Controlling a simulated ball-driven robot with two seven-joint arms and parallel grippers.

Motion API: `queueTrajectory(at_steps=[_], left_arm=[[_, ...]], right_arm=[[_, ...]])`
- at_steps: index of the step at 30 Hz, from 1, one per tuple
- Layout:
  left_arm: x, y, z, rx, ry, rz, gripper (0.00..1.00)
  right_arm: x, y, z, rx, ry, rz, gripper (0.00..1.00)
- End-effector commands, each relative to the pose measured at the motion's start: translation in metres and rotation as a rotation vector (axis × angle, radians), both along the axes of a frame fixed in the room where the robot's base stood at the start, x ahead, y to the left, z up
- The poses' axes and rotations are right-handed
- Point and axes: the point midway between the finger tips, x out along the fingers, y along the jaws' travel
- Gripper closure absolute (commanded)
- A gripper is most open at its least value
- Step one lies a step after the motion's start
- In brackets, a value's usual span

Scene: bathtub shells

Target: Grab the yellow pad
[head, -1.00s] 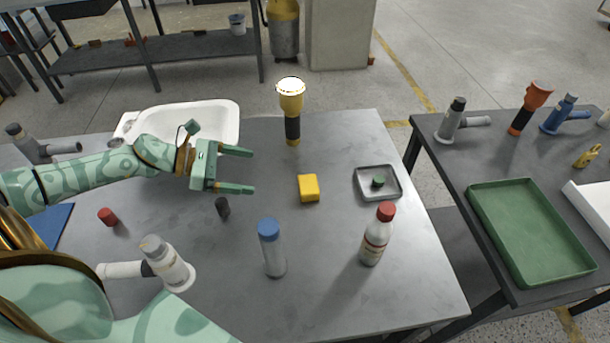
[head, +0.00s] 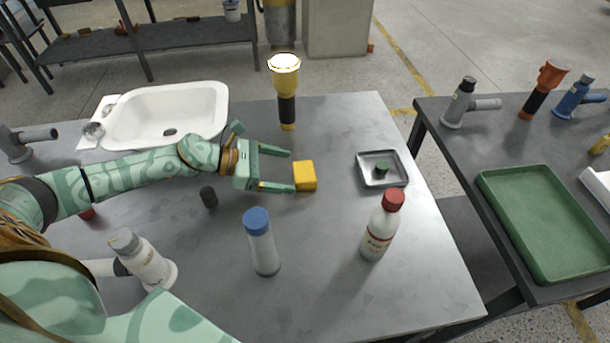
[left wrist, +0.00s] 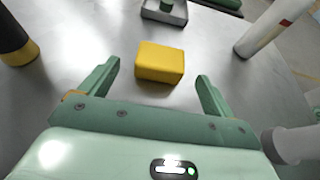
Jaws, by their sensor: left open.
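The yellow pad (head: 305,175) is a small block lying on the grey table, right of the table's middle. My left gripper (head: 291,170) is open and empty, with its fingertips pointing right at the pad's left side. In the left wrist view the yellow pad (left wrist: 160,62) sits just ahead of the open left gripper (left wrist: 160,77), roughly centred between the fingers. The pad is not held. My right gripper does not show in any view.
A yellow-black flashlight (head: 286,95) stands behind the pad. A grey tray (head: 383,168) with a green piece is to the right. A blue-capped bottle (head: 261,243) and a red-capped bottle (head: 381,226) stand in front. A white tub shell (head: 165,115) is at the back left.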

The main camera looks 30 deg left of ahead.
Motion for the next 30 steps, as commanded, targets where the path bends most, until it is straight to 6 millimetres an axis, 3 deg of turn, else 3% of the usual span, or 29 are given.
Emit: queueTrajectory(at_steps=[11,19,20,24,30], left_arm=[[0.028,-0.038,-0.016,-0.001,-0.001,0.000,0.11],[0.031,-0.041,-0.018,0.001,0.000,0.000,0.11],[0.031,-0.041,-0.018,0.001,0.000,0.000,0.16],[0.031,-0.041,-0.018,0.001,0.000,0.000,0.55],[0.030,-0.041,-0.018,0.001,0.001,0.000,0.58]], right_arm=[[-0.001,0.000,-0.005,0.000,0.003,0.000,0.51],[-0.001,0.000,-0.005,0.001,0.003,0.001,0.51],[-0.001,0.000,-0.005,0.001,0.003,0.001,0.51],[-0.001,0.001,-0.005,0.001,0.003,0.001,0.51],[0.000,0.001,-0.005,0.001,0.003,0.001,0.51]])
